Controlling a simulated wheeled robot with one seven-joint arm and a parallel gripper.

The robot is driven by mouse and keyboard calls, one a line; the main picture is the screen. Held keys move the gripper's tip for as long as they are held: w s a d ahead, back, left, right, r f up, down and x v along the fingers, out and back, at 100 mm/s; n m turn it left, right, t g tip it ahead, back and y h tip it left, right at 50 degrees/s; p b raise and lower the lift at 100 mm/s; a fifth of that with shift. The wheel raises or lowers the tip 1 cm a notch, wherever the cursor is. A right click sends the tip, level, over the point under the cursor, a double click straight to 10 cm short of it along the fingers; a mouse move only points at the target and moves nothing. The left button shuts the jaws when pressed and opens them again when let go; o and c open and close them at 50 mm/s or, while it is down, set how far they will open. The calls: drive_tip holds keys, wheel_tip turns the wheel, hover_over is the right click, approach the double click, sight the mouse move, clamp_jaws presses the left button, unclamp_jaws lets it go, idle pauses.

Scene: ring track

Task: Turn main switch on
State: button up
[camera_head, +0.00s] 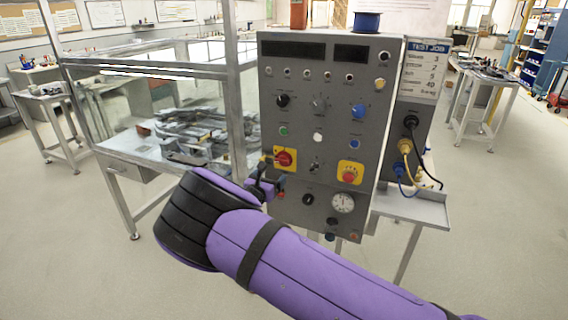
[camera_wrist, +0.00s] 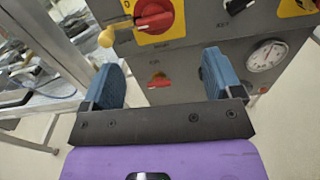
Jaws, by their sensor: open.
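The likely main switch is a red rotary knob on a yellow plate (camera_head: 284,158), low on the left of the grey control panel (camera_head: 312,225). In the wrist view the red knob (camera_wrist: 154,17) is at the top, its grip lying roughly level. My gripper (camera_head: 268,185) is just below and left of the knob in the head view. In the wrist view my gripper (camera_wrist: 163,68) is open, its two blue fingers apart with nothing held. A small red switch (camera_wrist: 158,80) shows between the fingers. The fingers appear apart from the red knob.
A red button on a yellow plate (camera_head: 349,174) and a round gauge (camera_head: 342,202) are right of the knob. A yellow ball-ended part (camera_wrist: 106,37) sits left of it. A framed bench with metal parts (camera_head: 205,135) stands left of the panel. Cables hang at its right.

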sight(281, 162)
drive_tip(key=shift+n, duration=0.3)
drive_tip(key=x, duration=0.7)
drive_tip(key=a+x, duration=0.1)
drive_tip(key=x, duration=0.2)
drive_tip(key=shift+w+d+f, duration=0.15)
drive_tip(key=shift+w, duration=0.25)
drive_tip(key=c, duration=0.9)
